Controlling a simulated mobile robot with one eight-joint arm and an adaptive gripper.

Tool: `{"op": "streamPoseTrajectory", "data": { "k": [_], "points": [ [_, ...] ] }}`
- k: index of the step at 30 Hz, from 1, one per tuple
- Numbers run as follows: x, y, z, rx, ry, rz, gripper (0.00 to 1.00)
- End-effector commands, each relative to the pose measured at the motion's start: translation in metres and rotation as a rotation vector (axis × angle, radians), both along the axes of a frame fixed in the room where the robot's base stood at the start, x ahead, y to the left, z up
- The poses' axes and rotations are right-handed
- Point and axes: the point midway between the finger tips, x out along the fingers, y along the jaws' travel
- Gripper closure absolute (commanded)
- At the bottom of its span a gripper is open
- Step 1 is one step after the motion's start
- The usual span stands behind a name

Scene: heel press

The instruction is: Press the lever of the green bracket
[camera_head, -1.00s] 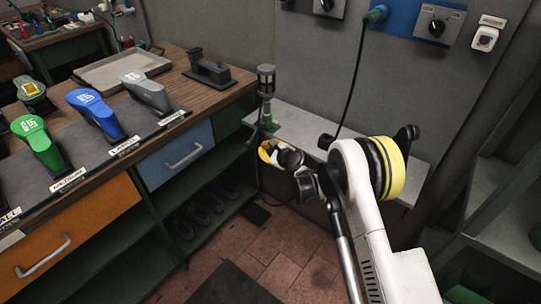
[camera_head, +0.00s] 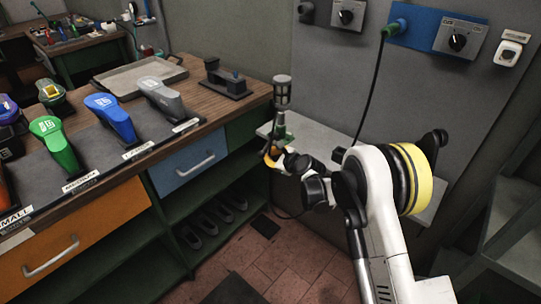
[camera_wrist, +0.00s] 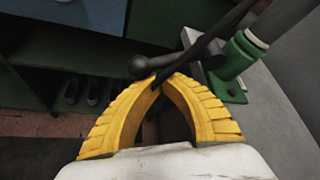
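The green bracket (camera_wrist: 241,55) is at the upper right in the wrist view, at the foot of a grey post. It also shows in the head view (camera_head: 283,137) on a grey ledge. A dark lever (camera_wrist: 205,42) with a ball-shaped knob (camera_wrist: 141,64) runs beside it, with a grey block between. My gripper (camera_wrist: 162,80) has yellow fingers whose tips come together just at the lever near the knob. I cannot tell whether they touch it. Nothing shows held between the fingers. In the head view my gripper (camera_head: 269,155) is just below and left of the bracket.
A grey ledge (camera_head: 325,160) runs along the wall under a hanging cable (camera_head: 371,95). To the left stands a wooden bench (camera_head: 140,160) with colored shoe forms and drawers. Shoes lie on its lower shelf. The tiled floor (camera_head: 290,262) is open in front.

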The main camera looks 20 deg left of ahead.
Motion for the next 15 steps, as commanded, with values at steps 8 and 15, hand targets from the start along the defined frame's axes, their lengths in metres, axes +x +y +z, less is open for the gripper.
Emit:
{"op": "streamPoseTrajectory", "data": {
  "k": [8, 15],
  "points": [
    [-0.008, 0.003, 0.010, 0.079, 0.191, 0.000, 1.00],
    [-0.016, 0.006, 0.022, 0.133, 0.322, 0.000, 1.00]
  ]
}}
